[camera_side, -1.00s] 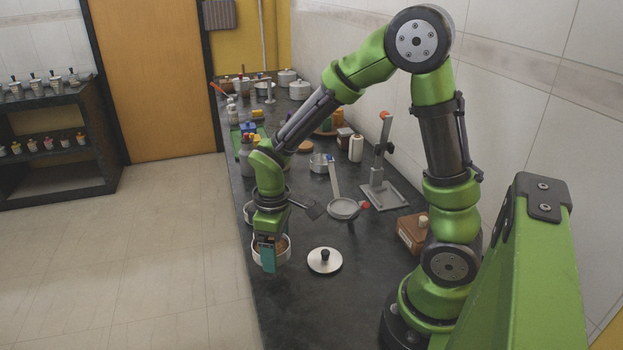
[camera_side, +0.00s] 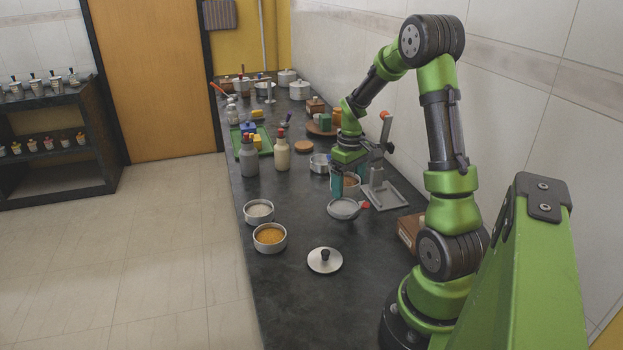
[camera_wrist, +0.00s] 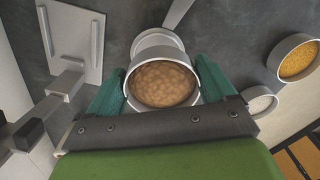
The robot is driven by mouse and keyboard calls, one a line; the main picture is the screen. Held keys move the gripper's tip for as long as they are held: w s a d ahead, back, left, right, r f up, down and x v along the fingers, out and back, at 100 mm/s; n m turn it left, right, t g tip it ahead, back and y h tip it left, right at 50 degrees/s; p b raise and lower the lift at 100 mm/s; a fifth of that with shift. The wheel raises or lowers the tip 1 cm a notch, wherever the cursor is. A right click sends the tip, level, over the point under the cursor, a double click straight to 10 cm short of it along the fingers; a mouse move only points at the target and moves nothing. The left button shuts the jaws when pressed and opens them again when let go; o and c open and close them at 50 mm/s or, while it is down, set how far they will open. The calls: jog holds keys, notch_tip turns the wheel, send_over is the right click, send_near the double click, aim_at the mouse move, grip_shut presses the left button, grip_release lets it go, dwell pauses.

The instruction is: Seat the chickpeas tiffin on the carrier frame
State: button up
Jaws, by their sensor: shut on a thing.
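The chickpeas tiffin (camera_side: 350,182) is a steel bowl with tan, lumpy contents; it shows upright in the wrist view (camera_wrist: 162,84). My gripper (camera_side: 344,187) is shut on it, with the teal fingers on opposite sides of its wall. A round grey base with a red-tipped lever, seemingly the carrier frame (camera_side: 343,209), is just below the tiffin in the side view. In the wrist view its pale disc (camera_wrist: 158,42) shows past the tiffin's rim, partly covered by the tiffin. A gap seems to separate them, but its height is hard to tell.
A grey stand (camera_side: 386,195) with an orange-topped post is close on the right. A bowl of yellow grains (camera_side: 270,237), a bowl of pale contents (camera_side: 259,211) and a knobbed lid (camera_side: 325,261) sit nearer the front. Bottles (camera_side: 282,153) and a small tin (camera_side: 319,164) stand behind.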

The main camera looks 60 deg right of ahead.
aim_at(347, 209)
jog(key=shift+w+d+r, duration=0.15)
jog(key=shift+w+d, duration=0.05)
jog(key=shift+d, duration=0.3)
jog(key=shift+n, duration=0.4)
jog(key=shift+f, duration=2.75)
jog(key=shift+a+f, duration=0.1)
jog(key=shift+f, duration=0.5)
jog(key=o, duration=0.9)
jog(key=shift+r, duration=0.1)
jog(key=shift+r, duration=2.95)
